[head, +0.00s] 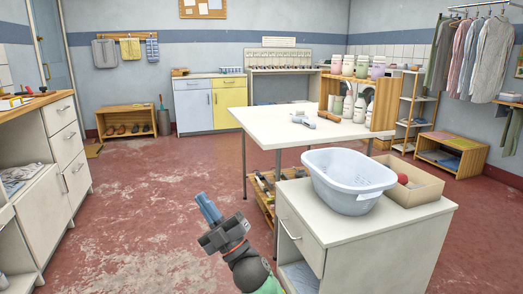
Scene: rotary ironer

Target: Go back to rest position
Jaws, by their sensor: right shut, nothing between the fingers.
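My right gripper (208,208) shows at the bottom centre of the head view, with its arm coming up from the bottom edge. Its blue fingers are together with nothing between them. It is over the red floor, to the left of the white cabinet (370,236), and appears apart from it. My left gripper is not in the head view.
A pale blue basket (350,182) and a cardboard box (418,187) stand on the white cabinet at the right. A white table (270,126) stands behind it. A drawer unit (62,155) lines the left side. The red floor (150,215) between is clear.

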